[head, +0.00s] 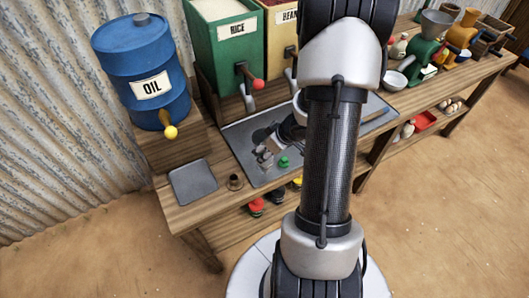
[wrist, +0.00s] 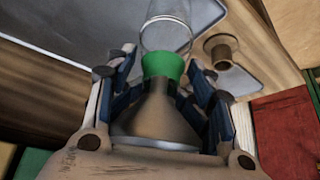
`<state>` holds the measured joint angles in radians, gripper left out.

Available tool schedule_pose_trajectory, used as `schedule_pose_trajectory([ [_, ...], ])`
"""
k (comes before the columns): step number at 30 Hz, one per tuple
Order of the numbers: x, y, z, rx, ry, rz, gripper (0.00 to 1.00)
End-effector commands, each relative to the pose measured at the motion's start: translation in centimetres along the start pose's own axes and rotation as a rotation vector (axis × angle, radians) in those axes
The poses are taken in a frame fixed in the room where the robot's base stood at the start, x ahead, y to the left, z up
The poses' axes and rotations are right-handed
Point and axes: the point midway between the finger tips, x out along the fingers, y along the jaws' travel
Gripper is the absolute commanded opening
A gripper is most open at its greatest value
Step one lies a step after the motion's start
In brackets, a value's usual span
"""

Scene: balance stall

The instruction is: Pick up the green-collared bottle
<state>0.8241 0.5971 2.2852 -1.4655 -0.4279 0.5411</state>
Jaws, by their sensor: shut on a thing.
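The green-collared bottle (wrist: 163,66) is between my gripper's fingers in the wrist view. Its green collar shows clearly, with a clear glass part beyond it and a grey-brown cone on the near side. In the head view its green collar (head: 284,162) shows over the metal tray on the bench. My gripper (head: 268,153) is shut on the bottle; its two fingers (wrist: 170,88) stand on either side of it in the wrist view. My arm hides part of the tray. I cannot tell whether the bottle touches the surface under it.
A blue oil drum (head: 145,70), a green rice bin (head: 226,45) and a beans bin (head: 283,40) stand at the back. A grey pad (head: 193,182) and a small brass cup (head: 235,182) lie in front. Red, dark and yellow items are on the shelf below.

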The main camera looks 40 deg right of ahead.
Motion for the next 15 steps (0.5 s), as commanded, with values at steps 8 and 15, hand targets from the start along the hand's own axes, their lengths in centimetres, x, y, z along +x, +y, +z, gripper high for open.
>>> schedule_pose_trajectory([
  [8,-2.9,0.1,-1.7,-0.002,0.002,0.002,0.00],
  [15,-8.2,0.1,-4.8,-0.002,0.003,0.003,0.00],
])
